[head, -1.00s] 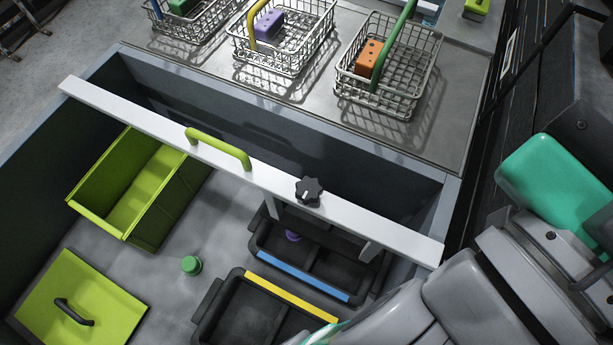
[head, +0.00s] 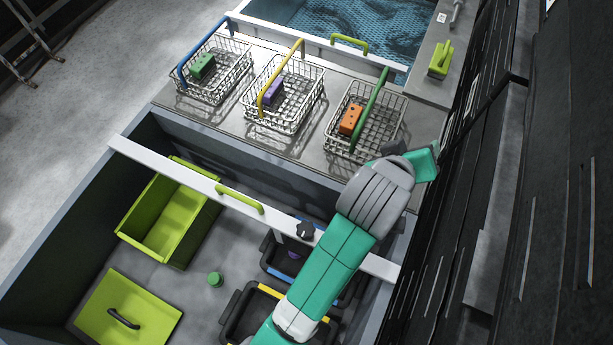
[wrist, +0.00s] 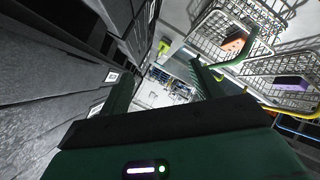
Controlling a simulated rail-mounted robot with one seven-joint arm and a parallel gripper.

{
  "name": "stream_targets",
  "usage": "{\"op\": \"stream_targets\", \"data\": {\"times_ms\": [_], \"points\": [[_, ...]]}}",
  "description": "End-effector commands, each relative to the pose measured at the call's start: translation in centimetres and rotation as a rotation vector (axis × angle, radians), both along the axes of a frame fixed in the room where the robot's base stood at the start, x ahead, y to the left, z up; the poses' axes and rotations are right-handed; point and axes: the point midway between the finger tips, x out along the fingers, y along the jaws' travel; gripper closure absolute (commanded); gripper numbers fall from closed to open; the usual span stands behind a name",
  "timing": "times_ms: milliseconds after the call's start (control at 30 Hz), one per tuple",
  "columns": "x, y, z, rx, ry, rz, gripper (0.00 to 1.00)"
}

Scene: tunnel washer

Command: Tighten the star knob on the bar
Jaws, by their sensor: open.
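The black star knob (head: 305,231) sits on the white bar (head: 180,176), right of the bar's green handle (head: 240,199). The bar lies across the grey tub from upper left to lower right. My arm crosses the bar's right part, just right of the knob, and hides a piece of it. My gripper (wrist: 160,88) shows in the wrist view with two green fingers spread apart and nothing between them. In the head view I cannot make out its fingers. The knob and the bar do not show in the wrist view.
Wire baskets (head: 285,125) with coloured blocks stand on the ledge behind the tub. The green basket handle (head: 370,110) rises near my arm's far end. A dark wall (head: 520,200) closes the right side. A green bin (head: 170,215) and lid (head: 125,310) are in the tub.

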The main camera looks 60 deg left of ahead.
Motion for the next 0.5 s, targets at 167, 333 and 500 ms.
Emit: {"op": "stream_targets", "data": {"times_ms": [167,333,500], "points": [[-7.1,4.4,-4.1,-0.367,0.36,0.343,0.36],[-15.5,5.3,-8.2,-0.612,0.621,0.676,0.36],[-20.0,4.9,-10.2,-0.709,0.74,0.852,0.36]]}}
